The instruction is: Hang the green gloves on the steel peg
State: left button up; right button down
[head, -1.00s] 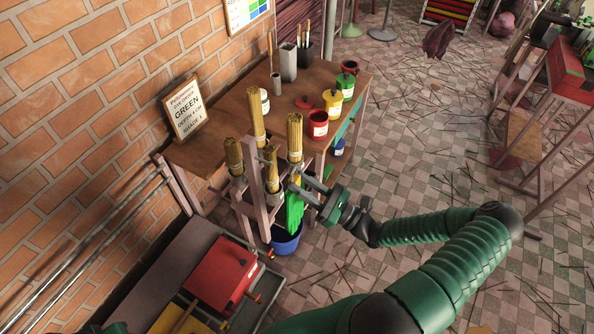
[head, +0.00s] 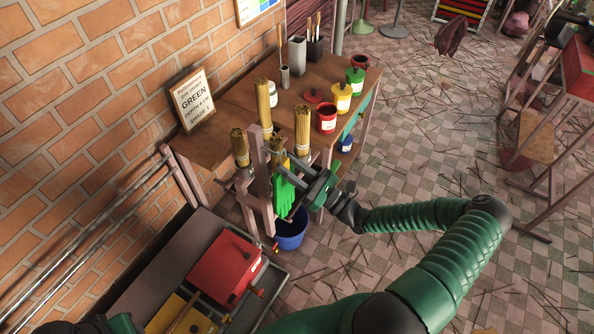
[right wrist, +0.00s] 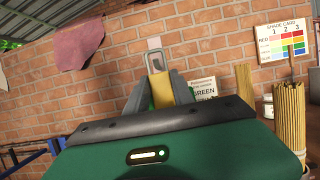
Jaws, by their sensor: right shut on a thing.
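My right gripper (head: 283,163) is shut on the yellow cuff of the green gloves (head: 284,196), which hang down beside a pinkish wooden post (head: 262,185). In the right wrist view the fingers (right wrist: 160,88) pinch the yellow cuff (right wrist: 160,91), with a little green beside it. A grey loop-shaped piece (right wrist: 157,63) shows just above the cuff, in front of a pale pink upright. I cannot clearly make out the steel peg or whether the loop touches it.
Bundles of sticks (head: 240,148) stand around the post, close to the gripper. A blue bucket (head: 291,236) is on the floor below. A wooden table (head: 225,135) with coloured pots is behind. A red box (head: 222,268) is at the front left.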

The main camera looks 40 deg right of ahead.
jog(key=shift+w+a+f+b, duration=0.1)
jog(key=shift+w+a+b, duration=0.2)
jog(key=shift+w, duration=0.4)
jog(key=shift+w+a+f+b, duration=0.1)
jog(key=shift+w+a+b, duration=0.2)
jog(key=shift+w, duration=0.4)
jog(key=shift+w+a+f+p, duration=0.2)
jog(key=shift+w+f+p, duration=0.2)
jog(key=shift+w, duration=0.15)
jog(key=c, duration=1)
grip_release()
